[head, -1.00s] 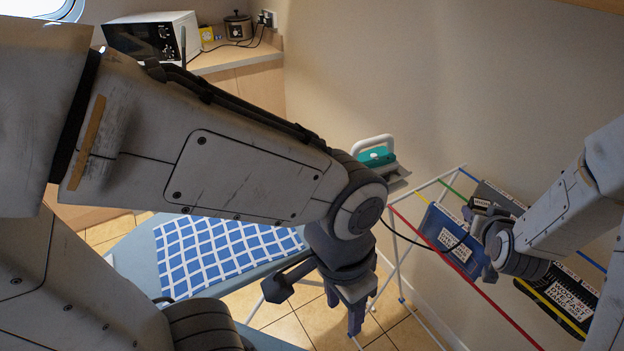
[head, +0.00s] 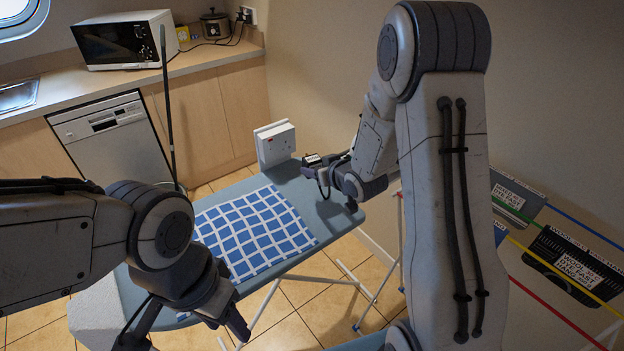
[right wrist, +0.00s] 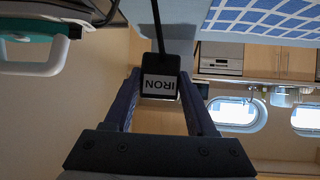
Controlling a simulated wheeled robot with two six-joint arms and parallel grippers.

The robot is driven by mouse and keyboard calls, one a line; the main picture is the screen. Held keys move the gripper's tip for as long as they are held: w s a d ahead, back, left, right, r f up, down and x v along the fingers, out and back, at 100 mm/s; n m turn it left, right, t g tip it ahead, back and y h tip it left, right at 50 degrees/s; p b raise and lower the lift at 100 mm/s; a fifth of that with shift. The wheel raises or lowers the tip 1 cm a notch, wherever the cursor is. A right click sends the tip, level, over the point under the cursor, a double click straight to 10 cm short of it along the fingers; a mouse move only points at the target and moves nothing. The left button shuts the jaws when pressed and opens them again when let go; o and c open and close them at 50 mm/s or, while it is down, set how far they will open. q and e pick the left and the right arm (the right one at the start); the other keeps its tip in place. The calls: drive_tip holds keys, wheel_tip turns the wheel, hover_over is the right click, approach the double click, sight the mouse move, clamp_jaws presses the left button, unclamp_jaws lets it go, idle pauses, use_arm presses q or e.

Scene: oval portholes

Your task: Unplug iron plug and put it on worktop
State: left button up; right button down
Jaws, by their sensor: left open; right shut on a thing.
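The black iron plug (right wrist: 160,86), with a white label reading IRON, is between the fingers of my right gripper (right wrist: 160,100). Its dark cord runs up from it in the right wrist view. In the head view the plug (head: 312,159) and my right gripper (head: 325,172) are above the far end of the ironing board, right of a white socket box (head: 275,144) and apart from it. The teal iron with a white handle (right wrist: 40,52) shows at upper left in the right wrist view. My left gripper (head: 185,332) is open and empty at lower left. The worktop (head: 190,64) runs along the back.
A microwave (head: 125,40), a cooker pot (head: 215,25) and a wall outlet (head: 247,15) are at the worktop's back. A blue checked cloth (head: 250,232) lies on the ironing board (head: 330,215). A drying rack with labelled panels (head: 575,270) stands right.

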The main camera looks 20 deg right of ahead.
sight(323, 197)
drive_tip(key=shift+n+g+y, duration=0.3)
drive_tip(key=shift+n+y, duration=0.4)
drive_tip(key=shift+n, duration=0.1)
drive_tip(key=d+f, duration=0.1)
drive_tip(key=w+d+f+b, duration=0.1)
drive_tip(key=f, duration=0.1)
drive_tip(key=shift+w+d+f, duration=0.15)
drive_tip(key=shift+d+f, duration=0.05)
drive_tip(key=shift+d, duration=0.05)
drive_tip(key=shift+d+f+b, duration=0.15)
drive_tip(key=shift+f+b, duration=2.05)
drive_tip(key=shift+f, duration=0.05)
drive_tip(key=shift+f, duration=0.35)
drive_tip(key=shift+c, duration=0.7)
unclamp_jaws()
